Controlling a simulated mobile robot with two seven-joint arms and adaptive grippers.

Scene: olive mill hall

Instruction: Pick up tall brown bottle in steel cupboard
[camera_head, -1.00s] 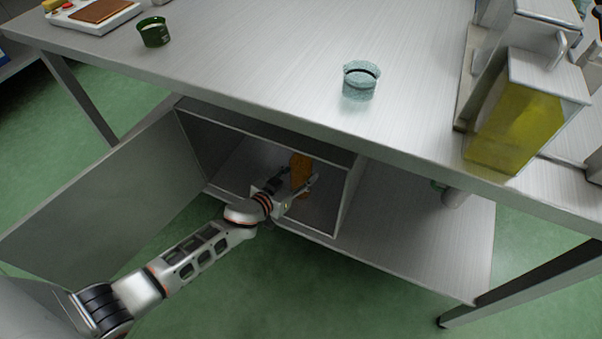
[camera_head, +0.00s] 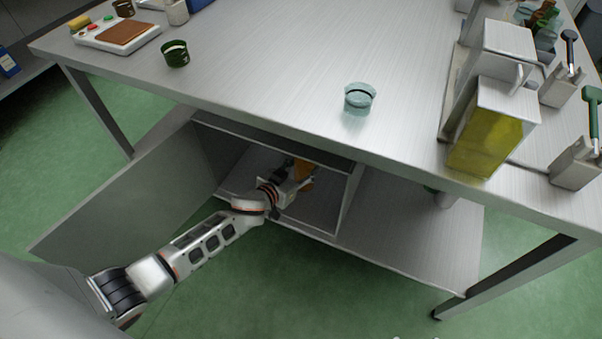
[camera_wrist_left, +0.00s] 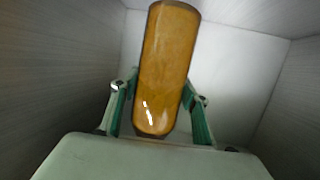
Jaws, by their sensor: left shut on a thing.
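The tall brown bottle (camera_wrist_left: 168,65) stands out amber-brown between the fingers of my left gripper (camera_wrist_left: 160,108) in the left wrist view. The gripper is shut on it, one finger on each side. In the head view, the bottle (camera_head: 306,171) shows only in part behind my left gripper (camera_head: 298,182), inside the steel cupboard (camera_head: 345,208). The cupboard sits under the table and its door (camera_head: 125,195) stands open to the left. I cannot tell whether the bottle touches the cupboard floor. My right gripper is not in view.
The steel table (camera_head: 270,70) spans above the cupboard. On it are a clear glass cup (camera_head: 359,98), a dark green cup (camera_head: 175,54), a scale (camera_head: 118,33) and a container of yellow-green oil (camera_head: 487,140). The lower shelf (camera_head: 410,230) right of the cupboard is mostly bare.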

